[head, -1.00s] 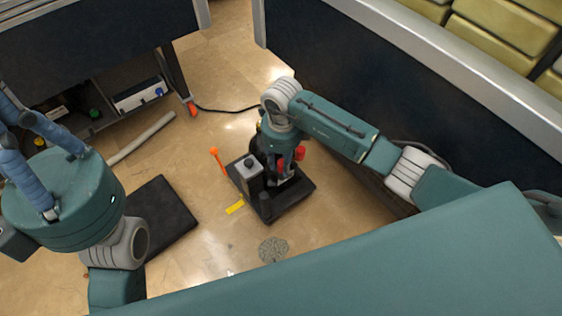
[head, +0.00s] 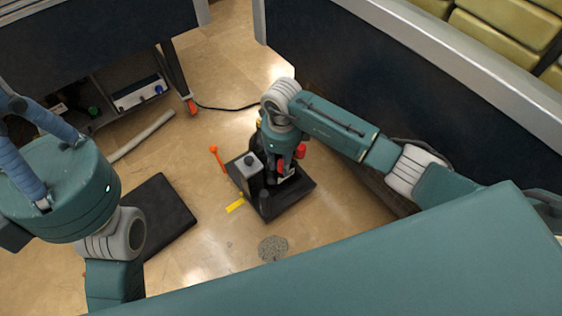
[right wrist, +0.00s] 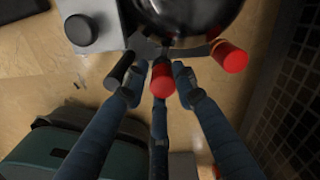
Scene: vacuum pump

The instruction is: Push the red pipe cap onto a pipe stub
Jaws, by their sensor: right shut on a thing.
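In the right wrist view my right gripper (right wrist: 157,80) has its blue fingers closed in around a red pipe cap (right wrist: 162,78). This cap is close against the pump's dark body, in front of a grey pipe part. Whether it sits on a stub is hidden. A black pipe stub (right wrist: 121,70) stands just left of it, uncapped. A second red cap (right wrist: 231,57) is on a stub to the right. In the head view the right gripper (head: 281,168) reaches down at the vacuum pump (head: 249,168). My left gripper (head: 45,165) is at the left edge, its fingertips cut off.
The pump stands on a black base (head: 294,199) on the floor. An orange-tipped lever (head: 213,150) and a yellow strip (head: 235,205) are beside it. A black mat (head: 160,213) lies left, a floor drain (head: 273,248) in front. A dark wall (head: 330,60) rises behind and right.

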